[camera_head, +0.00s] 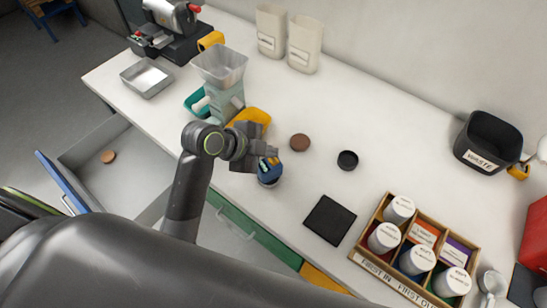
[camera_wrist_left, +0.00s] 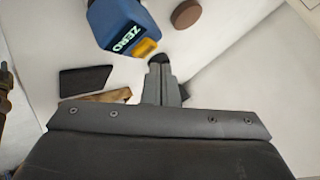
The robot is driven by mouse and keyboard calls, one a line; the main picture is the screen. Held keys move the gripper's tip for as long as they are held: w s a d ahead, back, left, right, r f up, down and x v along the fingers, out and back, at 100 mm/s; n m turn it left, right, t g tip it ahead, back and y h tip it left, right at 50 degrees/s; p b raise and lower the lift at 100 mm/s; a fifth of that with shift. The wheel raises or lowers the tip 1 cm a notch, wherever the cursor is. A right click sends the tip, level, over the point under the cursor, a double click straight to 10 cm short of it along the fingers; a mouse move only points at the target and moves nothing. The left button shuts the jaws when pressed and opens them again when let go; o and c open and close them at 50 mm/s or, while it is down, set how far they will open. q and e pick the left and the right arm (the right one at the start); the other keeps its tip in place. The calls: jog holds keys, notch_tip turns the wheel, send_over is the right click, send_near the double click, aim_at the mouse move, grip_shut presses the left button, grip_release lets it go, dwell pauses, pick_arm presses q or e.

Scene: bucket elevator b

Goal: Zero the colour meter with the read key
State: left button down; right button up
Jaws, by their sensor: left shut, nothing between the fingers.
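The colour meter (camera_head: 269,176) is a small blue device standing on the white worktop, partly hidden by my left gripper in the head view. In the left wrist view the meter (camera_wrist_left: 117,22) has a dark display reading ZERO and a yellow key (camera_wrist_left: 145,47) on its end. My left gripper (camera_head: 270,156) is shut and empty. Its fingertips (camera_wrist_left: 160,62) are right beside the yellow key; I cannot tell whether they touch it. My right gripper is not in view.
A brown disc (camera_head: 300,142), a black cap (camera_head: 347,160) and a black square pad (camera_head: 329,220) lie nearby. A wooden rack (camera_head: 361,250) of lidded jars stands right. A hopper (camera_head: 219,66) stands behind the arm. An open drawer (camera_head: 100,170) juts out left.

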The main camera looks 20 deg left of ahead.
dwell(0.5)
pick_arm(q)
jog(key=shift+f, duration=0.15)
jog(key=shift+f, duration=0.3)
jog(key=shift+f+b, duration=0.4)
jog(key=shift+b, duration=0.05)
dwell(0.7)
jog(key=shift+r, duration=0.1)
jog(key=shift+r+p, duration=0.75)
jog(key=shift+p, duration=0.15)
notch_tip(320, 180, up, 5)
jog(key=p, duration=0.4)
jog(key=shift+p, duration=0.4)
